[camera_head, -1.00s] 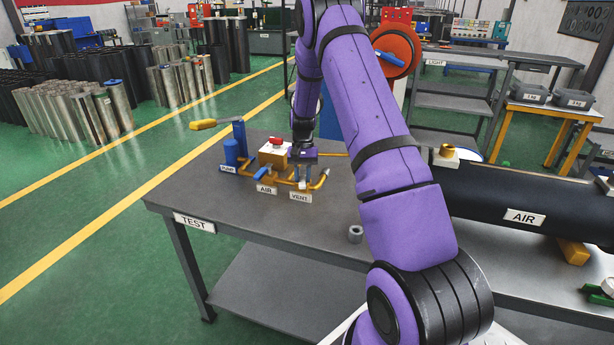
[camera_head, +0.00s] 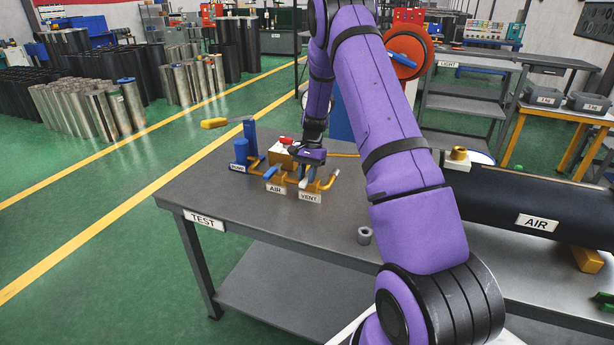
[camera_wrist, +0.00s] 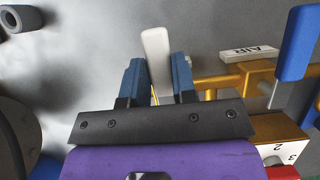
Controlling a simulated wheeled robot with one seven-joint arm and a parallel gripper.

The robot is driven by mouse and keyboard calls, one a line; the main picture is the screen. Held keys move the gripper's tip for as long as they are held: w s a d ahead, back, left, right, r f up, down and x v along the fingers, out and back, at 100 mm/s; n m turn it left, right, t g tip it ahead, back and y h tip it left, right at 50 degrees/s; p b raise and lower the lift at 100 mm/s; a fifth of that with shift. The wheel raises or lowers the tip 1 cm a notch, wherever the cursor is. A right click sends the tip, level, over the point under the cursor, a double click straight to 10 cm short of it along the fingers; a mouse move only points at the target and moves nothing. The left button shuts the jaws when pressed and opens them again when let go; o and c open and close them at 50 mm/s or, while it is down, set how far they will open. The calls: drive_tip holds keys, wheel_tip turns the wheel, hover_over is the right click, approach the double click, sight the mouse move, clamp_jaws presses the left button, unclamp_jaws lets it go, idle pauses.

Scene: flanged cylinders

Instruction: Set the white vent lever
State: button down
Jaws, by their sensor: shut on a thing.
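The white vent lever (camera_wrist: 156,45) stands between the two blue fingers of my gripper (camera_wrist: 157,82) in the wrist view. The fingers are shut on it, and its broad upper end sticks out past them. In the head view my gripper (camera_head: 308,172) is down over the VENT branch of the brass piping, and the white lever (camera_head: 303,184) shows as a small pale piece beside the fingers. The VENT plate (camera_head: 309,198) is just in front. The lever's lower end and pivot are mostly hidden by the gripper.
The blue AIR lever (camera_head: 271,173) is close on the left, beside a box with a red knob (camera_head: 286,141). A blue pump (camera_head: 241,150) with a yellow handle (camera_head: 214,123) stands farther left. A grey ring (camera_head: 364,235) lies on the bench. The bench's front left is clear.

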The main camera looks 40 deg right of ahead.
drive_tip(key=c, duration=0.9)
unclamp_jaws()
drive_tip(key=shift+r, duration=0.1)
drive_tip(key=v, duration=1)
drive_tip(key=shift+w+d+r, duration=0.1)
drive_tip(key=shift+r, duration=0.25)
